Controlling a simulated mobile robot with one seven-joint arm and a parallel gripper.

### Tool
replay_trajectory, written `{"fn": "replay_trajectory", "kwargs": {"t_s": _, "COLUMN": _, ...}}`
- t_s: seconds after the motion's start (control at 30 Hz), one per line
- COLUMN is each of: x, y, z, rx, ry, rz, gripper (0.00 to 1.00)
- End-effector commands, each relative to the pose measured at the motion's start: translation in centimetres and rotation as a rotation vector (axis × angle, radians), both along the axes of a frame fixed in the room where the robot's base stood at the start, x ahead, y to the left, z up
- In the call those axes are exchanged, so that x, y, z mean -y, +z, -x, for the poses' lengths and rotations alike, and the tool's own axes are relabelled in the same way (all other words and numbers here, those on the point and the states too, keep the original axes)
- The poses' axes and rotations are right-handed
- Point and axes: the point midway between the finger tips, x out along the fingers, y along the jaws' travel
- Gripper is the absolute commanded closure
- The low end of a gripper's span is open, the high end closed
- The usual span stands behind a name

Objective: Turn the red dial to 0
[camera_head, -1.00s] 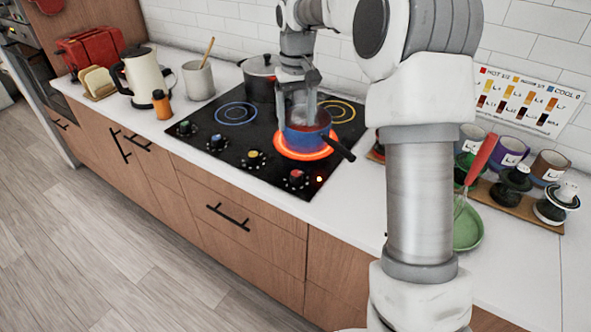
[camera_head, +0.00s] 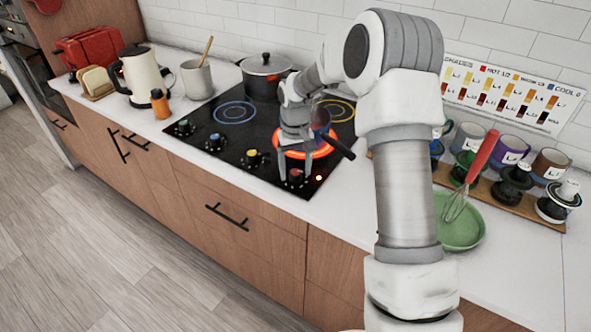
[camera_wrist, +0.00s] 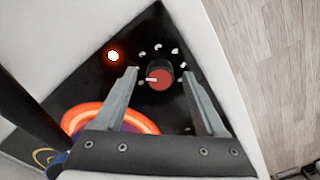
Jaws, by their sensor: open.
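The red dial (camera_wrist: 160,79) is on the black cooktop near its front right corner, with a white pointer mark toward the left in the wrist view and white marks arced around it. In the head view the red dial (camera_head: 296,176) shows between my fingers. My gripper (camera_wrist: 162,80) is open, one finger on each side of the dial. I cannot tell whether the fingers touch it. A lit red indicator (camera_wrist: 113,56) is beside the dial. The burner (camera_wrist: 108,121) behind it glows orange-red.
A black pot (camera_head: 264,77) stands behind. Other dials, including a yellow one (camera_head: 252,157), line the front edge. A green plate (camera_head: 460,232) is at right.

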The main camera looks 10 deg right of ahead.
Motion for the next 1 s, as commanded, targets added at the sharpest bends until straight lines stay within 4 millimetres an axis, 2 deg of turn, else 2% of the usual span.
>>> {"fn": "replay_trajectory", "kwargs": {"t_s": 0.3, "x": 0.00, "y": -0.31, "z": 0.01, "rx": 0.000, "ry": 0.000, "rz": 0.000, "gripper": 0.27}}
{"fn": "replay_trajectory", "kwargs": {"t_s": 0.7, "x": -0.01, "y": -0.27, "z": 0.01, "rx": 0.000, "ry": 0.000, "rz": 0.000, "gripper": 0.99}}
{"fn": "replay_trajectory", "kwargs": {"t_s": 1.0, "x": -0.01, "y": -0.22, "z": 0.00, "rx": 0.000, "ry": 0.018, "rz": 0.000, "gripper": 1.00}}
